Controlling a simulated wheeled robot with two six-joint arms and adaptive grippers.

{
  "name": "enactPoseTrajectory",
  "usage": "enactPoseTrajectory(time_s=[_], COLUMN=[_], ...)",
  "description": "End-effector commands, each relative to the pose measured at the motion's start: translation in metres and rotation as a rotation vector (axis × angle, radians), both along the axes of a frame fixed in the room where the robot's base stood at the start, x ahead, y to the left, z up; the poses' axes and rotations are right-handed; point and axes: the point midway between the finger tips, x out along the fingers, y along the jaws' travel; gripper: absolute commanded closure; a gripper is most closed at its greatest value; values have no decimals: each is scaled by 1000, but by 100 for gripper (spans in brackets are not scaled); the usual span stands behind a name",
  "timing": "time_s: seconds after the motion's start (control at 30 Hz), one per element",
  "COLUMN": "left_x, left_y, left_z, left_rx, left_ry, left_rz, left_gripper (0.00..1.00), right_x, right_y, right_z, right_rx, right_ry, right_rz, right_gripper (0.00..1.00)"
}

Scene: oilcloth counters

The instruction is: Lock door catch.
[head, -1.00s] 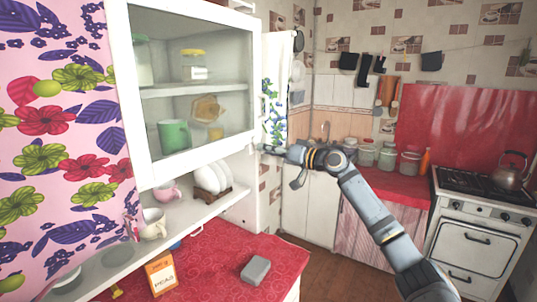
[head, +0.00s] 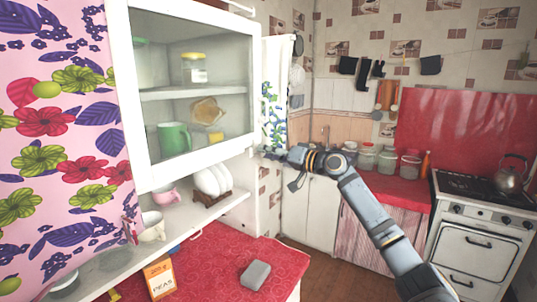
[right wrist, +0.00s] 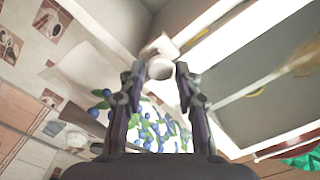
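The white wall cabinet's glazed door (head: 143,110) is at the upper left of the head view and looks closed. My right gripper (head: 266,153) is by the cabinet's lower right corner. In the right wrist view its two fingers (right wrist: 160,74) are apart. A pale, round, knob-like piece (right wrist: 160,50) shows at the fingertips, in line with the gap between them. It may be the door catch; I cannot tell whether the fingers touch it. The catch is not clear in the head view. My left gripper is not in view.
The red counter (head: 215,248) carries a peas box (head: 160,278) and a grey block (head: 255,273). A stove (head: 482,235) stands at the right.

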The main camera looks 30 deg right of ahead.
Motion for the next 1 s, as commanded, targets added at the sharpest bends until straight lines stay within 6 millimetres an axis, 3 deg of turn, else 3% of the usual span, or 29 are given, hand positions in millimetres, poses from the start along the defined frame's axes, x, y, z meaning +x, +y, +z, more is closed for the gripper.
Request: enactPoseTrajectory(time_s=[0.1, 0.47, 0.67, 0.93, 1.0], left_x=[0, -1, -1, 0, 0], left_y=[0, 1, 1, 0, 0], left_z=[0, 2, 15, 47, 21], left_rx=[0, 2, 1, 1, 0], left_ry=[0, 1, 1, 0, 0], left_rz=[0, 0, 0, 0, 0], left_gripper=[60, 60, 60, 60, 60], right_x=[0, 0, 0, -1, -12], right_y=[0, 0, 1, 2, -5], right_z=[0, 1, 4, 7, -10], right_rx=[-1, -42, -282, -664, -693], right_ry=[0, -16, -114, -271, -278], right_rz=[0, 0, 1, 1, -3], right_gripper=[51, 51, 51, 51, 51])
